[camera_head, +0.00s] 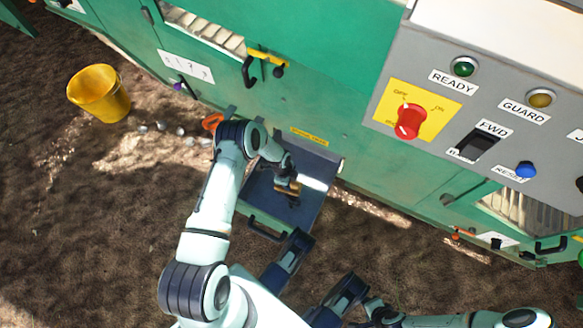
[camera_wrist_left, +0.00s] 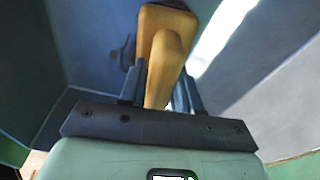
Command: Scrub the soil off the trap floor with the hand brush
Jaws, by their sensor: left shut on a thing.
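The hand brush (camera_head: 290,187) has a tan wooden body and is over the blue trap floor (camera_head: 262,200). My left gripper (camera_head: 284,178) is shut on it. In the left wrist view the brush's handle (camera_wrist_left: 165,75) sits between the two fingers, with its wider head beyond. The bristles are hidden there, and I cannot tell whether they touch the floor. A small dark patch (camera_wrist_left: 124,52) shows left of the brush; I cannot tell whether it is soil. My right gripper (camera_head: 376,312) is low in the head view, away from the trap, its fingers unclear.
The green machine wall (camera_head: 330,75) rises behind the trap, with a grey control panel (camera_head: 480,90) at the right. A black handle (camera_head: 266,229) is at the trap's front edge. A yellow bucket (camera_head: 100,95) stands on bare ground at the left, near several small pale lumps (camera_head: 162,126).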

